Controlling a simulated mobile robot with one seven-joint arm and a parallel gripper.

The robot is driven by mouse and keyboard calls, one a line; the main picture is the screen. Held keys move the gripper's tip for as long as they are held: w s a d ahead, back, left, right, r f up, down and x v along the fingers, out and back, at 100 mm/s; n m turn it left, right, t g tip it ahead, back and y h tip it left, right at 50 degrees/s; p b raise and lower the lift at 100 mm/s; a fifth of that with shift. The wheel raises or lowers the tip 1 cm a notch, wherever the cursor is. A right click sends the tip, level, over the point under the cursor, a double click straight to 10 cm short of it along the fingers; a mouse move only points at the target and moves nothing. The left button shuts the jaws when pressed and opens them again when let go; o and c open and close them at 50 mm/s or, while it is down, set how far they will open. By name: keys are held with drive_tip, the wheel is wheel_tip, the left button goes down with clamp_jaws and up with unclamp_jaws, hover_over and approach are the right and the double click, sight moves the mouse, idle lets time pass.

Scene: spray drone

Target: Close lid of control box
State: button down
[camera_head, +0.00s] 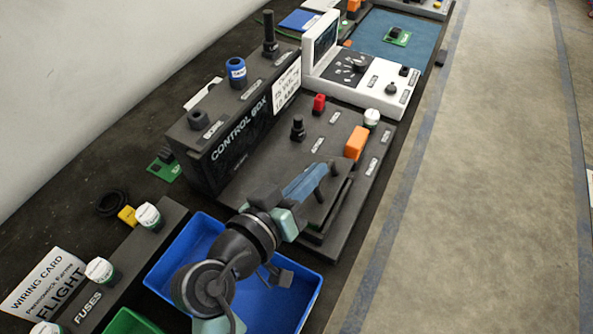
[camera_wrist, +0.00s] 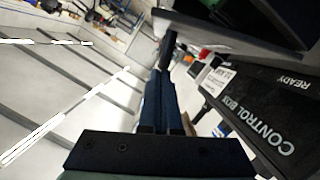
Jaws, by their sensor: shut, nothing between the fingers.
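The control box (camera_head: 235,125) is a dark block with white lettering on its front, left of centre in the head view. Its lettered face shows at the right in the wrist view (camera_wrist: 255,110). A dark raised panel (camera_head: 338,212), apparently the lid, lies beside my gripper on the board before the box; my arm partly hides it, and I cannot tell its exact angle. My gripper (camera_head: 318,172), with blue fingers, is shut and empty beside this panel. In the wrist view the fingertips (camera_wrist: 163,70) are close to a dark peg (camera_wrist: 169,45); contact is unclear.
The dark board (camera_head: 255,180) carries a red button (camera_head: 319,103), an orange block (camera_head: 356,143) and a white-capped fuse (camera_head: 371,118). A blue tray (camera_head: 190,245) lies under my arm. A white instrument (camera_head: 375,85) stands behind. The floor at right is clear.

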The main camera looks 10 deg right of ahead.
sight(324, 200)
drive_tip(key=shift+s+d+f+m+y+b, duration=0.15)
drive_tip(key=shift+s+d+f+m+b, duration=0.15)
drive_tip(key=shift+f+m+b, duration=0.3)
drive_tip(key=shift+s+d+f+m+y+b, duration=0.2)
drive_tip(key=shift+d+f+m+b, duration=0.2)
drive_tip(key=shift+b, duration=0.4)
drive_tip(key=shift+s+d+f+m+y+b, duration=0.15)
drive_tip(key=shift+s+d+f+m+b, duration=0.15)
drive_tip(key=shift+f+m+b, duration=0.3)
drive_tip(key=shift+r+t, duration=0.1)
drive_tip(key=shift+t, duration=0.2)
